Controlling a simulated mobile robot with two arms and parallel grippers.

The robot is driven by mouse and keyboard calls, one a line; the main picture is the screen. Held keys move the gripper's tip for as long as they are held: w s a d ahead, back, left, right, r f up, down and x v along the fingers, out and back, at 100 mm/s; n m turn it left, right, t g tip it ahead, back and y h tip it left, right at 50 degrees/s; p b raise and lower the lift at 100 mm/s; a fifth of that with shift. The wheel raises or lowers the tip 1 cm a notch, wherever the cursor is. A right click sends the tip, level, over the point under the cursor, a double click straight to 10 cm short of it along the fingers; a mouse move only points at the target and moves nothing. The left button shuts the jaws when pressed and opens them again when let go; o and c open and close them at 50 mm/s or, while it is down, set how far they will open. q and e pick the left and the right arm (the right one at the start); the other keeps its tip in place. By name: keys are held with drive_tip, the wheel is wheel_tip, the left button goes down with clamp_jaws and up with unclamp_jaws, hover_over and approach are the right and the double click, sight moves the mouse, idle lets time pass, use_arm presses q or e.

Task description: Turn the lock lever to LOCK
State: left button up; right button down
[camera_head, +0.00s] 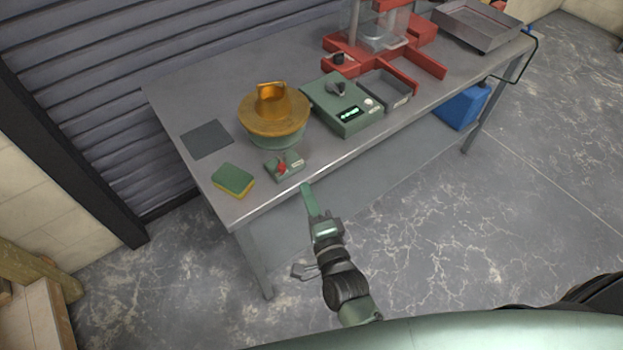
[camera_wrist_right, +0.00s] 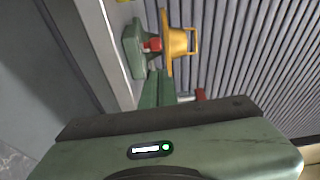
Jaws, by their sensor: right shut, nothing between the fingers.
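The lock lever is a small red lever (camera_head: 282,168) on a small green box (camera_head: 290,173) near the front edge of the table, left of centre. In the right wrist view the red lever (camera_wrist_right: 152,45) and its green box (camera_wrist_right: 133,48) show just beyond the fingers. A small label sits on the box, too small to read. My right gripper (camera_head: 307,188) is shut and empty, close to the table's front edge, in front of and a little right of the lever box, apart from it in the head view. My left gripper is not in view.
A green and yellow sponge (camera_head: 233,181) lies left of the lever box. A tub with an orange lid (camera_head: 272,112) stands behind it, and a green control box (camera_head: 345,105) to the right. A dark flat plate (camera_head: 206,139) lies at the left. A red-framed device (camera_head: 385,55) stands farther right.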

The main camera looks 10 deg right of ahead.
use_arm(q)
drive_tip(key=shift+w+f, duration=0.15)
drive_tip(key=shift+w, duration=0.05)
use_arm(e)
drive_tip(key=shift+s+a, duration=0.1)
drive_tip(key=shift+s, duration=1)
drive_tip(key=shift+f, duration=0.15)
